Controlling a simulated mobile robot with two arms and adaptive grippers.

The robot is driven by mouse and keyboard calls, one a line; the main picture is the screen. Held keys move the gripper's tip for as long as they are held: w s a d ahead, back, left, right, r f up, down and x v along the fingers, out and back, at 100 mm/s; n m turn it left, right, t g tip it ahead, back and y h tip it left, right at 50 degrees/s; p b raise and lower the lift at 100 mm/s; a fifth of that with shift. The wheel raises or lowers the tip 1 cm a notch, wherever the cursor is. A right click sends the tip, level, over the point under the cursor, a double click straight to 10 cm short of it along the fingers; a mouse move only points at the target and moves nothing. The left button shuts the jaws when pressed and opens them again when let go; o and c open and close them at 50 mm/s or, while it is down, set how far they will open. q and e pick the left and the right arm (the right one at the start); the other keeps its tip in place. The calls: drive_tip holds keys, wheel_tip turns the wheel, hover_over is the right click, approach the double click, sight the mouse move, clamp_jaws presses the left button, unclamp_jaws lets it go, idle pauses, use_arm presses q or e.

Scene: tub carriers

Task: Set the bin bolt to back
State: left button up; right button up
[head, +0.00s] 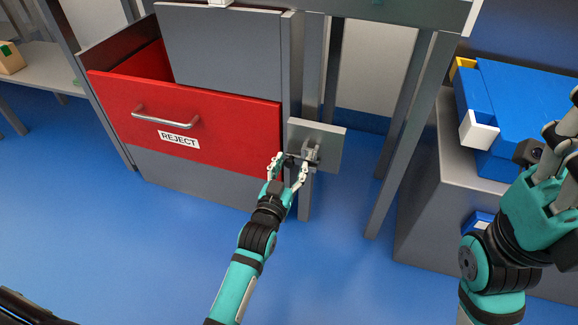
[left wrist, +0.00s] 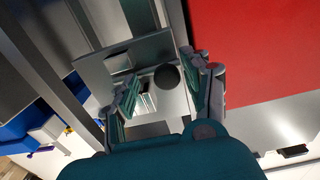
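The bin bolt (head: 310,154) is a small grey metal fitting on a grey plate (head: 329,142), fixed to a post right of the red REJECT bin (head: 235,128). In the left wrist view the bolt's round black knob (left wrist: 167,77) shows in front of the plate (left wrist: 90,70). My left gripper (head: 288,168) is at the bolt, its fingers apart. In the left wrist view the left gripper (left wrist: 165,92) has one finger on each side of the knob, with gaps visible. My right gripper (head: 562,150) is raised at the right edge, partly cut off.
A grey cabinet (head: 425,205) with a blue tub (head: 515,110) on it stands at the right. Grey posts (head: 402,130) rise between it and the bin. A shelf with a cardboard box (head: 10,58) is at the far left. The blue floor (head: 130,250) in front is clear.

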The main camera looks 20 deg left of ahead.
use_arm(q)
drive_tip(key=shift+s+a, duration=0.1)
drive_tip(key=shift+s, duration=0.35)
drive_tip(key=s, duration=1.1)
drive_tip(key=shift+a, duration=0.2)
drive_tip(key=shift+r, duration=0.1)
